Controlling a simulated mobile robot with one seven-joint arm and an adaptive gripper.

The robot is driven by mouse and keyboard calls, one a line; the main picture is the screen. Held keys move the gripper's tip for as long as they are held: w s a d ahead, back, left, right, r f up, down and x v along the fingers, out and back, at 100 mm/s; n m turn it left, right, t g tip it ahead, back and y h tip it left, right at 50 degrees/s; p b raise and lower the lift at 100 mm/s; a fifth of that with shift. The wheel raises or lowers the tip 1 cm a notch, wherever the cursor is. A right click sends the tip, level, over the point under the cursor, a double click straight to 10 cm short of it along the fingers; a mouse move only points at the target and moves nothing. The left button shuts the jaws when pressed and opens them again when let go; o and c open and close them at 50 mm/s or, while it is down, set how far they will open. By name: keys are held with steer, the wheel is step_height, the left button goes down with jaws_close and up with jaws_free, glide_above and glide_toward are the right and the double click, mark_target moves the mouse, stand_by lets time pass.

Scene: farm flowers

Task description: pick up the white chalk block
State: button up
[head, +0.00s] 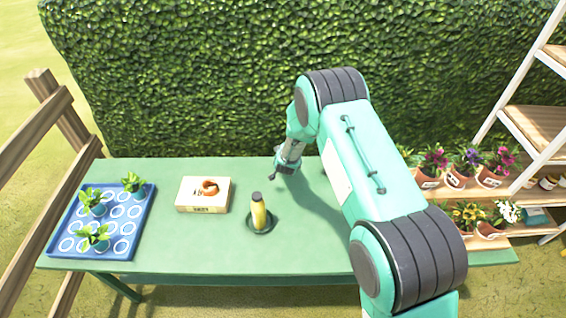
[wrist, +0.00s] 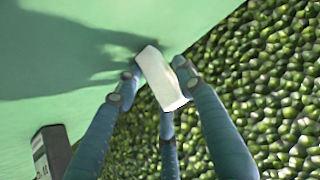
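In the wrist view the white chalk block (wrist: 160,78) is a pale, tilted, oblong piece between the fingertips of my gripper (wrist: 157,80). One finger meets its left side and another its right side, and the third finger's tip is hidden behind its lower end. My gripper looks shut on it. In the head view my gripper (head: 279,174) is low at the back middle of the green table (head: 180,250), and the chalk block cannot be made out there. How far the block is from the tabletop is unclear.
A yellow bottle (head: 259,213) stands in a dark dish, with a small box (head: 203,195) bearing a brown item left of it. A blue tray (head: 66,247) with seedlings is far left. Potted flowers (head: 464,163) are at right. A hedge (head: 200,80) runs behind.

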stand_by(0.5)
jaws_close()
steer(key=shift+r, duration=0.15)
steer(key=shift+r, duration=0.55)
steer(key=shift+s+r+p, duration=0.15)
steer(key=shift+r+p, duration=0.1)
steer(key=shift+r, duration=0.35)
steer(key=shift+s+r+p, duration=0.15)
steer(key=shift+r+p, duration=0.1)
steer(key=shift+r, duration=0.35)
steer(key=s+d, duration=0.1)
steer(key=s, duration=0.4)
steer(key=s+d+r, duration=0.1)
steer(key=s, duration=0.4)
steer(key=s+d+p, duration=0.1)
steer(key=s, duration=0.4)
steer(key=shift+d+r, duration=0.15)
